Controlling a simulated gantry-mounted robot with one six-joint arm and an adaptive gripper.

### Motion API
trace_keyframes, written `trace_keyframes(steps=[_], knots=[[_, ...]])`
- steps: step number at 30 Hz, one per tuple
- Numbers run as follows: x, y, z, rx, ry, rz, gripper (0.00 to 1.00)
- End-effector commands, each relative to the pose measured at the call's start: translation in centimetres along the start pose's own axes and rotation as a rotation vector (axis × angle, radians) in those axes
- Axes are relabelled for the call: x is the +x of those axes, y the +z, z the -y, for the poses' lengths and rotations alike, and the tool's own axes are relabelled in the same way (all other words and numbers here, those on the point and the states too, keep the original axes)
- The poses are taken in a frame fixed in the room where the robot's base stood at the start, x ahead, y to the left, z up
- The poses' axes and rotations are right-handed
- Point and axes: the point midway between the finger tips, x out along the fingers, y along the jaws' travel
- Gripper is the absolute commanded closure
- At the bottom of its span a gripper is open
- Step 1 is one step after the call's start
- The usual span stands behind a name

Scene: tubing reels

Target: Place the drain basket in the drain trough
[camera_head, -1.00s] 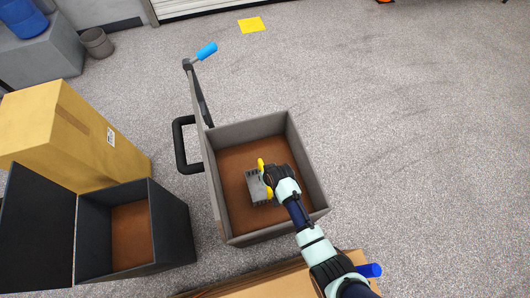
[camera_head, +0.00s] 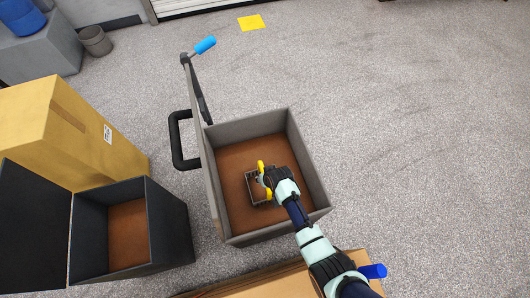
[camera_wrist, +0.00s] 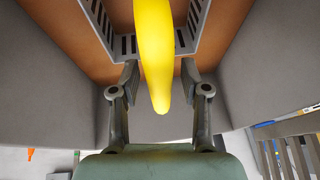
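The drain basket (camera_head: 256,198) is a small grey slotted basket with a yellow handle (camera_head: 261,168). It is inside a grey open box with a brown floor, which looks like the drain trough (camera_head: 318,180), near the middle of that floor. In the wrist view the basket's slotted wall (camera_wrist: 207,30) shows at the top and the yellow handle hangs down between my fingers. My gripper (camera_head: 267,180) is at the handle side of the basket. In the wrist view my gripper (camera_wrist: 160,80) has its fingers spread, with visible gaps on both sides of the handle.
A lever with a blue grip (camera_head: 205,45) and a black loop handle (camera_head: 181,140) stand at the trough's left side. A black open box (camera_head: 170,225) and a cardboard box (camera_head: 80,125) are further left. The floor to the right is clear.

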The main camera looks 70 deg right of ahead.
Motion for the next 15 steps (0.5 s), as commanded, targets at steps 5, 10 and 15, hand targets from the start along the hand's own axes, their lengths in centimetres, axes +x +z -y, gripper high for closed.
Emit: trace_keyframes(steps=[5, 10, 15], knots=[[-0.2, -0.1, 0.0, 0.0, 0.0, 0.0, 0.54], [-3.2, -0.4, 0.1, 0.0, 0.0, 0.0, 0.54], [-7.8, -0.4, 0.1, 0.001, 0.0, 0.0, 0.54]])
